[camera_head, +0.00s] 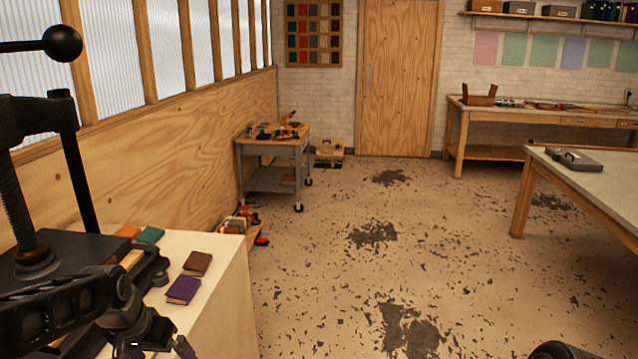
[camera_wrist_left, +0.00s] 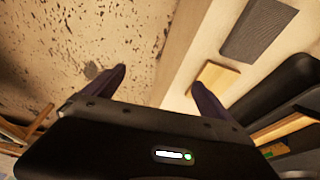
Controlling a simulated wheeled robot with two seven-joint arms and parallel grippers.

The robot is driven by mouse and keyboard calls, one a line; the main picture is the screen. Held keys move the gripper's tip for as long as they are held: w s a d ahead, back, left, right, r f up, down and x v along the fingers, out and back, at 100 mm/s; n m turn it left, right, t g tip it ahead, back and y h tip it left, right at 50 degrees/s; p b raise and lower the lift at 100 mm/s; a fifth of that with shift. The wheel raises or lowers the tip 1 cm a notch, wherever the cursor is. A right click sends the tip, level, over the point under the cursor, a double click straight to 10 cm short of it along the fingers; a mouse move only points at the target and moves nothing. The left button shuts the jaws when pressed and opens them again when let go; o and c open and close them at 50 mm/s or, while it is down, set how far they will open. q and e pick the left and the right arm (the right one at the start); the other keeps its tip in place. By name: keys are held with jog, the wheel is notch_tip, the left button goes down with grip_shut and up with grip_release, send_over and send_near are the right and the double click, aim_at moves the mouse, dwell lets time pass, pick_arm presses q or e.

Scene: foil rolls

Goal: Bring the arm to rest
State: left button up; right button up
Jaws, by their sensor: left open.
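My left arm comes in at the lower left of the head view, and its gripper (camera_head: 165,342) is low beside the near end of a pale bench (camera_head: 215,285). In the left wrist view, the two dark fingers of the left gripper (camera_wrist_left: 158,78) stand wide apart with nothing between them. The bench edge and the speckled floor show below them. My right gripper is not in view.
A black screw press (camera_head: 70,150) stands on the bench at left. A purple book (camera_head: 183,290) and a brown book (camera_head: 197,263) lie near the bench edge. A grey cart (camera_head: 272,165) and a worktable (camera_head: 590,190) stand beyond; the floor between is open.

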pick_arm(q)
jog(key=s+d+f+n+h+p, duration=0.25)
jog(key=d+f+p, duration=0.25)
jog(key=d+f, duration=1.2)
jog(key=s+d+f+g+p, duration=0.1)
jog(key=s+d+f, duration=0.1)
jog(key=s, duration=0.5)
jog(key=s+d+f+g+p, duration=0.1)
jog(key=s+d+f, duration=0.2)
jog(key=s, duration=0.4)
jog(key=s+d+f+g+p, duration=0.1)
jog(key=s+d+f+p, duration=0.1)
jog(key=s, duration=0.6)
notch_tip(320, 180, down, 2)
jog(key=shift+d+h, duration=0.35)
jog(key=shift+d, duration=0.1)
jog(key=shift+w+m, duration=0.1)
jog(key=shift+m, duration=0.15)
jog(key=b+x, duration=0.2)
jog(key=a+b+x, duration=0.1)
jog(key=b+x, duration=0.1)
jog(key=b, duration=0.1)
jog(key=shift+d+f, duration=0.15)
jog(key=shift+f, duration=0.25)
